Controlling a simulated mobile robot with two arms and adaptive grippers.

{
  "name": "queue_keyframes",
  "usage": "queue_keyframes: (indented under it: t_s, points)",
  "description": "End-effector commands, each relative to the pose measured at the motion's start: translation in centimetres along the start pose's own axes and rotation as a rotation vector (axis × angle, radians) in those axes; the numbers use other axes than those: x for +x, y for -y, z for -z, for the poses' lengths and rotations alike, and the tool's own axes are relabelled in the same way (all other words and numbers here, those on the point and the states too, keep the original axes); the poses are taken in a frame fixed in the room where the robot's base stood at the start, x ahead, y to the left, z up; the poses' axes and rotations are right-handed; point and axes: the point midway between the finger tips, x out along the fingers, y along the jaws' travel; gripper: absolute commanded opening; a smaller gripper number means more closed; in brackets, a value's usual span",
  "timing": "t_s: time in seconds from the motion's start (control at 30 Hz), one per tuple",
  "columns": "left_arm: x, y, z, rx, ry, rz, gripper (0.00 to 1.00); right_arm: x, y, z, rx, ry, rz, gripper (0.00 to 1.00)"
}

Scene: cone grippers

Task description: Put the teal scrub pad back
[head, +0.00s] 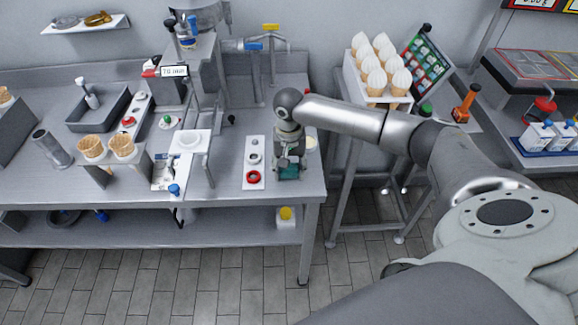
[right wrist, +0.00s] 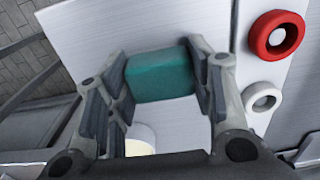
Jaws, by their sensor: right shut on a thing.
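The teal scrub pad (right wrist: 162,74) is between the fingers of my right gripper (right wrist: 158,85) in the right wrist view, over the steel counter. In the head view my right gripper (head: 289,168) points down near the counter's right end, and a strip of the teal pad (head: 289,172) shows at its tips. The right gripper is shut on the pad. I cannot tell whether the pad touches the counter. My left gripper is not in either view.
A white strip (head: 250,178) with a red ring (head: 253,177) and other rings lies left of the gripper. A cream round item (head: 311,144) stands close behind it. A rack of white-topped cones (head: 375,75) stands to the right. The counter edge is near.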

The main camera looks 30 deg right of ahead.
Motion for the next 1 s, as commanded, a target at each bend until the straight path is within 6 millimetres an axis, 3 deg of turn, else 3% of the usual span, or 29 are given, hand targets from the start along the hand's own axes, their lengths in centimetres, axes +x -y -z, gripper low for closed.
queue_keyframes:
  t_s: [0.17, 0.2, 0.33, 0.73, 0.87, 1.0]
  points:
    - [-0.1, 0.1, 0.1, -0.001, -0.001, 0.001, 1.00, 0.2, 0.0, 0.0, 0.000, 0.001, 0.000, 0.23]
    - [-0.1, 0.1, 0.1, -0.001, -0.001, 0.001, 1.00, 0.2, 0.0, 0.0, 0.000, 0.001, 0.000, 0.53]
    - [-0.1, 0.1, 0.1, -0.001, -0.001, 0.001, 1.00, 0.2, 0.0, 0.0, 0.000, 0.001, 0.000, 0.70]
    - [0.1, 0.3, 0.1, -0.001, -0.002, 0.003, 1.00, -0.2, 0.1, 0.0, 0.000, -0.002, 0.002, 0.71]
    - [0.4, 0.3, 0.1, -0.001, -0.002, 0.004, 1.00, -1.9, 0.1, 0.1, 0.000, -0.002, 0.004, 0.71]
    - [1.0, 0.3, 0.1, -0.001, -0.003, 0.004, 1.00, -4.8, 0.1, 0.1, 0.000, -0.004, 0.004, 0.71]
